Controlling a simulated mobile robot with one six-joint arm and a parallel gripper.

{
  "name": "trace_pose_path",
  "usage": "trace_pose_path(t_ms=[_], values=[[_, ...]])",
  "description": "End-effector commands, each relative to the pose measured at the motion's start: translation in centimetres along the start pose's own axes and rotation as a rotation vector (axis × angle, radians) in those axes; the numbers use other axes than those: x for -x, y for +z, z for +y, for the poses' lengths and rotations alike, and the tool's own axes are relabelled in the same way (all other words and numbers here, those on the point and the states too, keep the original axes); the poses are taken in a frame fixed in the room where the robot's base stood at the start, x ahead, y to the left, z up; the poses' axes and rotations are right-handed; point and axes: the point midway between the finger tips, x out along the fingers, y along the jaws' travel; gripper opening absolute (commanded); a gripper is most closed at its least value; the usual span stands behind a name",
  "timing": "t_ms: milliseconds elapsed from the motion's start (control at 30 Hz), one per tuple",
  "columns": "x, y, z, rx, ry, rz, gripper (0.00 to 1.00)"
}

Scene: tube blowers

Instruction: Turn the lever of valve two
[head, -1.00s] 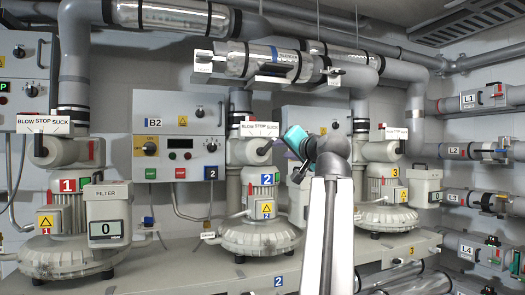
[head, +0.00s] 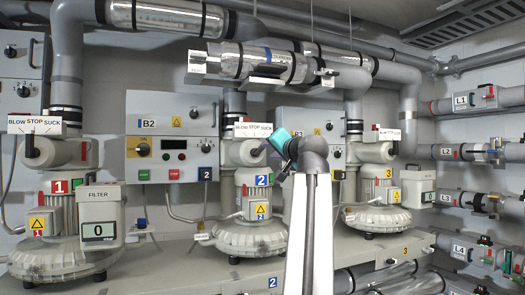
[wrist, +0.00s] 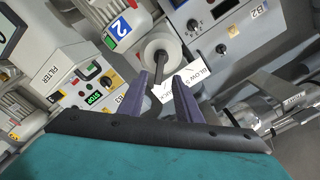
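Valve two (head: 240,153) is the pale valve body above blower two (head: 250,225), with a BLOW STOP SUCK sign (head: 253,130) on top. In the wrist view its round hub (wrist: 160,49) shows at top centre, beside the blue number 2 plate (wrist: 121,28). The black lever (wrist: 159,68) runs from the hub toward the gap between my fingers, near the SUCK end of the sign (wrist: 199,76). My gripper (wrist: 162,80) is open, its two purple fingers on either side of the lever's end. I see no clear contact. In the head view my gripper (head: 266,148) is right of the valve.
Valve one (head: 57,153) with its black lever stands at left, and valve three (head: 370,152) at right. Control box B2 (head: 160,150) is on the wall behind. Clear horizontal pipes (head: 265,62) run above. Valves L1 to L4 are on the right wall.

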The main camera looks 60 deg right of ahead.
Motion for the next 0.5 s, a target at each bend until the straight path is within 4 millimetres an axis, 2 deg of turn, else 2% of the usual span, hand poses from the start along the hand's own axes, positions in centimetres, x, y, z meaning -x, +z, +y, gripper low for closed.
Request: trace_pose_path(t_ms=[200, 500], values=[[-3.4, -0.2, -0.2, -0.001, 0.000, -0.003, 0.31], [-7.2, -0.2, -0.1, 0.000, 0.000, 0.000, 0.31]])
